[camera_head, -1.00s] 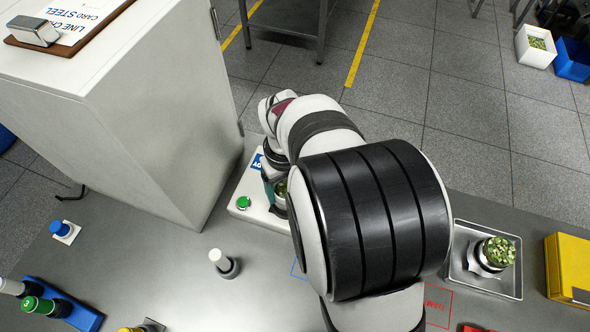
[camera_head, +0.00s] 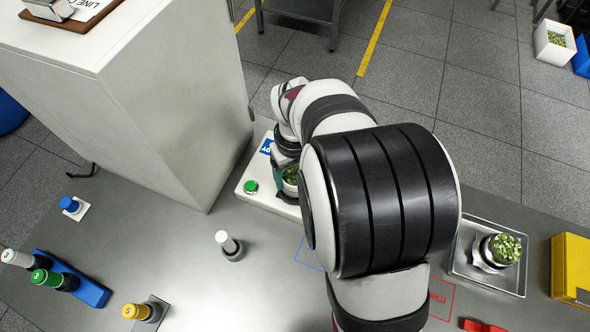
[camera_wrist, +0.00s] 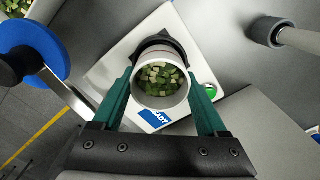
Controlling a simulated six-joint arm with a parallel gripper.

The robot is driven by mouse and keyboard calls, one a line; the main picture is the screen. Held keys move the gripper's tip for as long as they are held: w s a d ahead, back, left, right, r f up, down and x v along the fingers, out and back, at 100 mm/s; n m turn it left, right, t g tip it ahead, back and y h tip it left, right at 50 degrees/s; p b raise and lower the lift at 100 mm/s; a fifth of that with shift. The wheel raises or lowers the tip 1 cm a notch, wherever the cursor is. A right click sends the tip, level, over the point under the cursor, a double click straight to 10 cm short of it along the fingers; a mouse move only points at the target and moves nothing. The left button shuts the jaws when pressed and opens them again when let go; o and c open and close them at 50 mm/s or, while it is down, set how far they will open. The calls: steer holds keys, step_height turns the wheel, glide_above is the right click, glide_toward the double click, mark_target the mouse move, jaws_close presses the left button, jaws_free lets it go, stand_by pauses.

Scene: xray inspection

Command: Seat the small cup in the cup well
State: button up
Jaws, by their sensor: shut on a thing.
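The small cup (camera_wrist: 160,92) is white and filled with green and pale pieces. My gripper (camera_wrist: 163,92) is shut on it, with a green finger on either side. In the head view the cup (camera_head: 291,178) is over the white station (camera_head: 259,170), partly hidden by my arm. A black curved holder (camera_wrist: 160,44), apparently the cup well, shows around the far side of the cup in the wrist view. I cannot tell whether the cup's base is down in it. My gripper (camera_head: 282,184) also shows in part in the head view.
The station bears a green button (camera_head: 250,187) and a blue label (camera_head: 268,146). A tall white cabinet (camera_head: 140,110) stands close on the left. A white-topped peg (camera_head: 228,244) stands in front. A metal tray (camera_head: 488,284) holds another filled cup (camera_head: 503,248) at right.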

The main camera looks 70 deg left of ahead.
steer(key=shift+f, duration=0.75)
steer(key=o, duration=1.3)
steer(key=shift+c, duration=0.2)
step_height(320, 180, up, 16)
steer(key=shift+f, duration=0.15)
